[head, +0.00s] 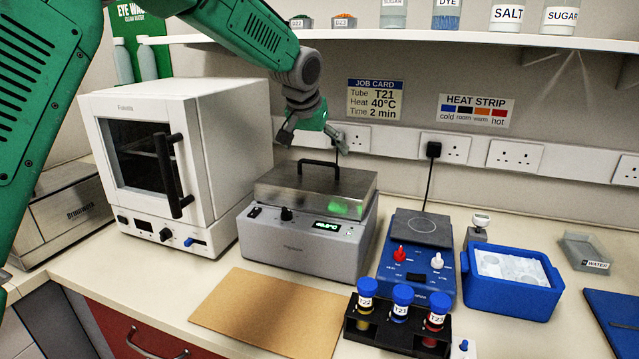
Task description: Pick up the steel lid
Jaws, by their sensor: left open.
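The steel lid (272,188) sits flat on the grey water bath (300,242), with a black handle (318,164) standing up from its top. The bath has a lit green display. My left gripper (318,143) is open and empty, above and behind the lid's handle, with its fingers spread to either side. It appears apart from the handle. A green patch shows on the lid's right part. My right gripper is not in the head view.
A white oven (222,130) stands close on the left. A blue hotplate stirrer (414,230), a black tube rack (385,341) and a blue ice tub (512,295) stand on the right. A brown board (265,315) lies in front. A shelf (420,36) runs above.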

